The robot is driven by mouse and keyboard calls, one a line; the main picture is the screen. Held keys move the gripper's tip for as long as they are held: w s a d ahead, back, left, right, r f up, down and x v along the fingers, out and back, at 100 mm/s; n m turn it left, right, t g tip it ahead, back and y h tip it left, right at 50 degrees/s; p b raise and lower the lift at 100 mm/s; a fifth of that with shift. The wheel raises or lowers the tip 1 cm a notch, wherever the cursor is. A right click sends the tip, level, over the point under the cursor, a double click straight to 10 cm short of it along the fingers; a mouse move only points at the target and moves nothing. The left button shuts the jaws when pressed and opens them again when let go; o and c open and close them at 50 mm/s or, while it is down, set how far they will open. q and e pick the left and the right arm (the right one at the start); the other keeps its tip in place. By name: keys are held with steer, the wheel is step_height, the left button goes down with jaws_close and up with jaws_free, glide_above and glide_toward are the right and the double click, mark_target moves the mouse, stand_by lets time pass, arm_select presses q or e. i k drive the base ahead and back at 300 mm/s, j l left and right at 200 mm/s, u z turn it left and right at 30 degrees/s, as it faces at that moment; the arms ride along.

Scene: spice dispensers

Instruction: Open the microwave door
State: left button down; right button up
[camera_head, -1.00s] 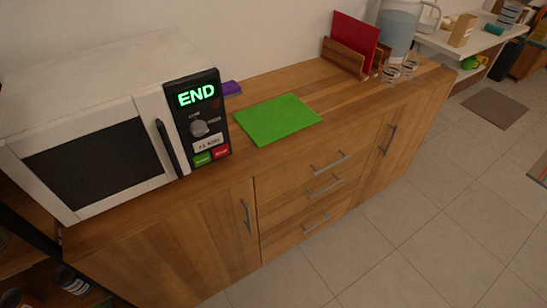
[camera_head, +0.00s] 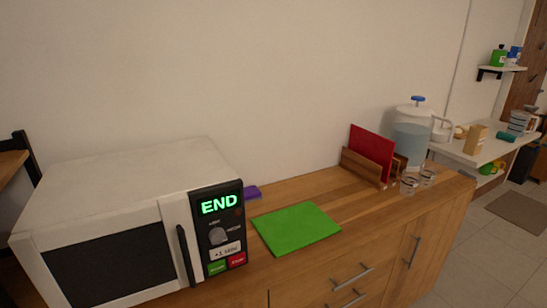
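A white microwave (camera_head: 130,185) stands at the left end of a wooden cabinet top. Its door (camera_head: 105,262), with a dark window, is shut. A black upright handle (camera_head: 186,256) sits at the door's right edge. The control panel (camera_head: 220,228) to the right of the door shows "END" in green, with a knob and a green and a red button below. The lower part of the microwave is cut off by the frame. Neither of my grippers is in view.
A green mat (camera_head: 296,228) lies flat right of the microwave, with a purple item (camera_head: 252,192) behind. A wooden rack (camera_head: 362,166) with a red board (camera_head: 371,150), glasses (camera_head: 409,184) and a water dispenser (camera_head: 411,138) stand farther right. Bare wood lies around the mat.

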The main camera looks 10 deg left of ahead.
mark_target(129, 256)
steer(key=u, duration=1.35)
